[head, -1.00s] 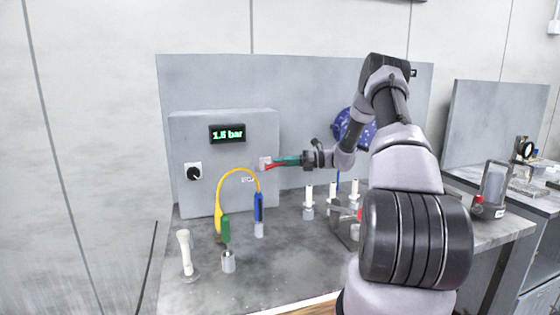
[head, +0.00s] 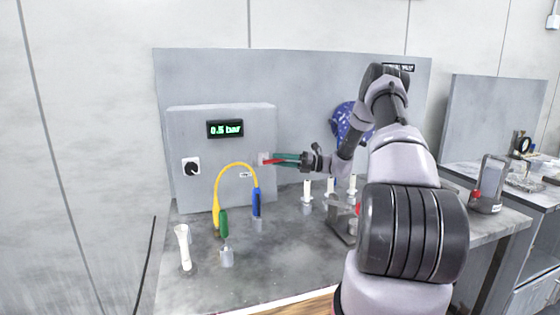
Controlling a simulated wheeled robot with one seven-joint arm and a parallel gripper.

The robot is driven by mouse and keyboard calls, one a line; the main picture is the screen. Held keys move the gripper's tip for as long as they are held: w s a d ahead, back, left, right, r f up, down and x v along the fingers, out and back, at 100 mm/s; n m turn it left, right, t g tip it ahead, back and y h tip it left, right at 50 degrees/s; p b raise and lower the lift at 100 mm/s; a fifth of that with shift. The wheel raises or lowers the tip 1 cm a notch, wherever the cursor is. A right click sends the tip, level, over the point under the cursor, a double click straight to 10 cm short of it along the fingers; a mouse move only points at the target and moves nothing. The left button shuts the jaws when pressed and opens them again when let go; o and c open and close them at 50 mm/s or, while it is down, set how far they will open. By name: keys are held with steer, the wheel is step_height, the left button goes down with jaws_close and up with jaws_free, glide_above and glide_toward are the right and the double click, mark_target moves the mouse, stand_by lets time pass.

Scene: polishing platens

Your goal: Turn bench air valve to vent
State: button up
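A grey control box (head: 200,130) stands at the back left of the bench. Its display (head: 225,129) reads about 0.5 bar in green. A black knob (head: 191,167) on a white plate sits on the left of its face. A small pale plate (head: 264,158) is at the right of the face, and a small label sits below it. My gripper (head: 270,161), with red and green fingers, reaches from the right to this plate. The fingertips are at the plate and hide whatever valve handle is there. I cannot tell whether they are closed on it.
A yellow looped hose (head: 237,165) with green and blue ends stands in front of the box. A white-handled tool (head: 183,247) is at the front left. Several white-topped posts (head: 307,191) stand below my arm. A blue disc (head: 350,123) is on the back panel.

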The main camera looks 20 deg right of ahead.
steer(key=shift+r, duration=0.1)
step_height(320, 180, up, 10)
steer(key=shift+f, duration=0.1)
stand_by(0.5)
